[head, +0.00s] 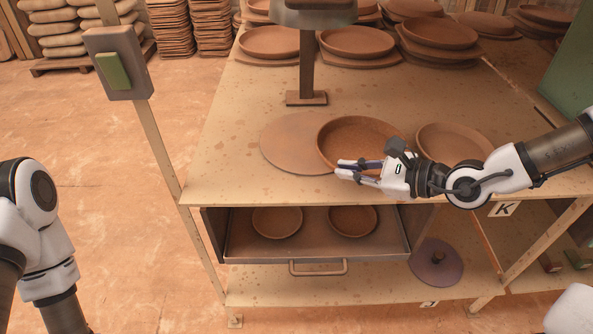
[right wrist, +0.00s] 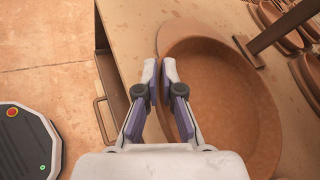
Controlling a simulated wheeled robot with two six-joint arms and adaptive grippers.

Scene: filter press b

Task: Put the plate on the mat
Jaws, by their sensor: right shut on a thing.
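A round brown plate (head: 362,132) with a raised rim overlaps the right part of a flat round mat (head: 290,143) on the table. My right gripper (head: 345,169) is shut on the plate's near rim. In the right wrist view, the gripper (right wrist: 166,75) pinches the rim of the plate (right wrist: 235,95), and the mat (right wrist: 190,30) shows beyond it. I cannot tell whether the plate touches the mat or is held slightly above it. My left arm shows at the left, but its gripper is out of view.
Another plate (head: 453,143) lies right of the held plate, behind my right arm. A post (head: 306,70) stands behind the mat, with stacked plates (head: 440,38) farther back. An open drawer (head: 315,245) below holds two plates. The table's left part is clear.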

